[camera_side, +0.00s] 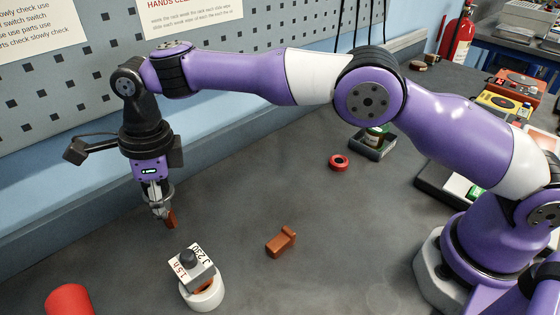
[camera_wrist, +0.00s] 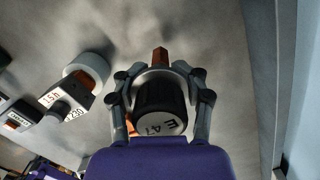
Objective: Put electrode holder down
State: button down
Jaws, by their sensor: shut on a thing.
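My gripper (camera_side: 160,212) hangs above the grey bench at the left, fingers pointing down. In the wrist view its fingers (camera_wrist: 160,98) close around a dark round piece with a pale lettered end, which seems to be the electrode holder (camera_wrist: 160,122). A copper-brown tip (camera_wrist: 160,57) sticks out beyond the fingers; it also shows at the fingertips in the side view (camera_side: 171,218).
A white lettered block with a dark knob (camera_side: 193,272) sits on a white ring (camera_side: 205,299) nearby. A copper-brown block (camera_side: 281,242) lies to its right. A red cylinder (camera_side: 70,301) is at lower left, a red ring (camera_side: 339,162) farther back. The bench below my gripper looks clear.

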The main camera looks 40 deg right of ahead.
aim_at(170, 222)
jog(key=shift+f, duration=2)
jog(key=shift+f, duration=0.1)
jog(key=shift+c, duration=1.3)
grip_release()
